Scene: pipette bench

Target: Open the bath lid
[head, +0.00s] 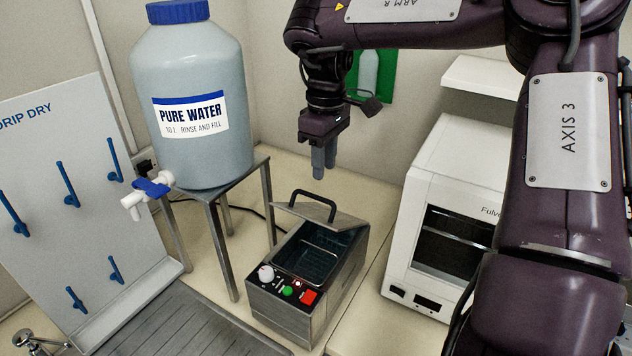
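The bath (345,285) is a metal box on the bench, with a white knob, a green button and a red switch on its front panel. Its lid (343,219) is a grey plate with a black arched handle (313,194), seen at the far part of the bath. The dark basin (306,256) shows uncovered in front of the lid. My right gripper (324,172) points down above and behind the handle in the picture, apart from it. Its two fingers overlap in this view, so the gap is unclear; nothing shows held. My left gripper is out of view.
A large pure water carboy (196,105) with a tap stands on a metal stand (213,213) left of the bath. A white machine (462,165) stands close on the right. A drip-dry board with blue pegs (75,185) is at left.

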